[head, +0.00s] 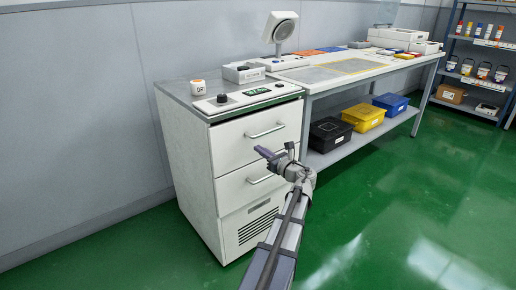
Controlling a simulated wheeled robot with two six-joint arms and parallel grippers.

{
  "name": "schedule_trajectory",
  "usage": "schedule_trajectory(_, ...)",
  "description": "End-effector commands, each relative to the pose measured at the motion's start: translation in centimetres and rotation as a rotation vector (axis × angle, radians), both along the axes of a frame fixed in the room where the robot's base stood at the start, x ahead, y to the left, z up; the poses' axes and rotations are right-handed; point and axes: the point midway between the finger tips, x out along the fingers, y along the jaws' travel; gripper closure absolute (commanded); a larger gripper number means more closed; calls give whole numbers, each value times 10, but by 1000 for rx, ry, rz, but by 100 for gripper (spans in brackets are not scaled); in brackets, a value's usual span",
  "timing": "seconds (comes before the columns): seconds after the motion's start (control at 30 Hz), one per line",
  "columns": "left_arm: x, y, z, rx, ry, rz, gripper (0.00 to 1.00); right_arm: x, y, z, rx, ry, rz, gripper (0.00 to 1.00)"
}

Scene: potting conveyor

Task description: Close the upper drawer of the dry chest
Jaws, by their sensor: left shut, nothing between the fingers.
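The dry chest (185,150) is a white cabinet standing against the wall, left of the bench. Its upper drawer (235,150) has a light front with a bar handle (266,131). The front looks nearly in line with the chest, with a dark green strip above it; I cannot tell whether a small gap is left. The lower drawer (235,191) looks shut. My left gripper (262,152) is shut and empty, its fingertips pointing left in front of the drawer fronts, below the upper handle. I cannot tell whether it touches the chest. My right gripper is out of view.
A bench (320,85) adjoins on the right, with black (330,134), yellow (363,117) and blue (391,104) bins below. The green floor (400,190) in front is clear.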

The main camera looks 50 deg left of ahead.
Motion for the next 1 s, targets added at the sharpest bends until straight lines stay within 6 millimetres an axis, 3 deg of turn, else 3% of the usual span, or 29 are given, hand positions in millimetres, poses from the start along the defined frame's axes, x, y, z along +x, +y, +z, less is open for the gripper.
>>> schedule_trajectory(0.1,-4,-33,0,-1,-1,-4,100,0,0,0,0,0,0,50)
schedule_trajectory(0.4,-8,-84,-1,-2,-1,-2,100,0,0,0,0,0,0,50)
schedule_trajectory(0.6,-9,-97,-1,-3,-1,-1,100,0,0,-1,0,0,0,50)
schedule_trajectory(1.0,-9,-99,-1,-5,-4,-1,100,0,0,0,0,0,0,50)
